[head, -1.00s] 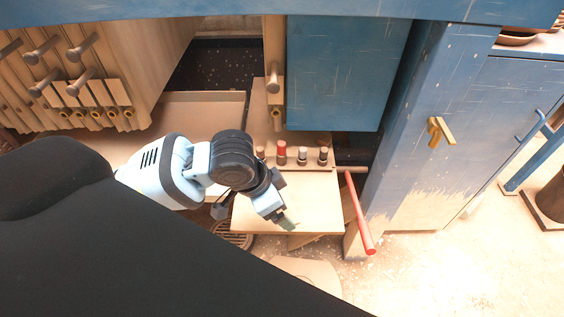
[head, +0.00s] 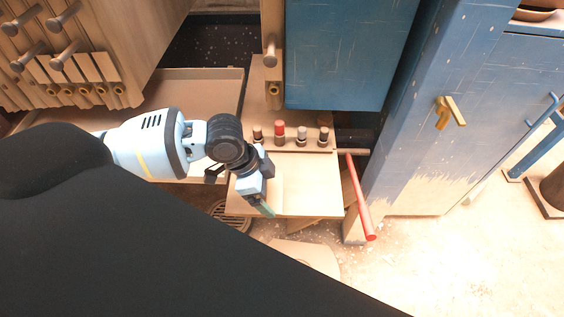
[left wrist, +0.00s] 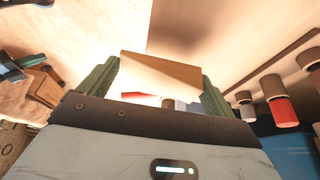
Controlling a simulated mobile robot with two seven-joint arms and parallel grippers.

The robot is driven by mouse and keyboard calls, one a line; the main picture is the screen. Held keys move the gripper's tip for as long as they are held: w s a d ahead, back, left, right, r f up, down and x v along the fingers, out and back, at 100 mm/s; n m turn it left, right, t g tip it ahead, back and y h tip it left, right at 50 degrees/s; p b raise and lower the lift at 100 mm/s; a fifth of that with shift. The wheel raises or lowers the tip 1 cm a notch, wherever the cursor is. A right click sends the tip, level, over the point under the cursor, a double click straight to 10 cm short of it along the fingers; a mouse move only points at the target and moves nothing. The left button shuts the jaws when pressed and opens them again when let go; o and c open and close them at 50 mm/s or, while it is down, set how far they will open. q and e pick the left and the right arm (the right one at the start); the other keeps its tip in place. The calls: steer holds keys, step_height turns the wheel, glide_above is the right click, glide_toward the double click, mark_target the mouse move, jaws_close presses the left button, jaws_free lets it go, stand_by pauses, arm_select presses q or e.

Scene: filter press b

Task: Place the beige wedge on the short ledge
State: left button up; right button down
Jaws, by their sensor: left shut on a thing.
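The beige wedge (left wrist: 160,75) sits between the green fingertips of my left gripper (left wrist: 158,88) in the left wrist view. The gripper is shut on it. In the head view my left gripper (head: 264,204) is over the front left part of a pale ledge (head: 312,190), which I take as the short ledge. I cannot clearly make out the wedge in that view. Whether the wedge touches the ledge I cannot tell. My right gripper is not in view.
Several knobs stand along the back of the ledge, one with a red top (head: 279,130). A red bar (head: 360,200) sticks out on the right. A blue box (head: 345,60) hangs behind. The ledge's right part is clear.

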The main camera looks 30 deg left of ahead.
arm_select(q)
glide_above(286, 173)
steer(key=a, duration=0.1)
steer(key=shift+s+a+f+b, duration=0.15)
steer(key=shift+s+f+b, duration=0.2)
steer(key=shift+f, duration=0.2)
steer(key=shift+f, duration=1.75)
steer(key=shift+f, duration=0.15)
steer(key=o, duration=0.7)
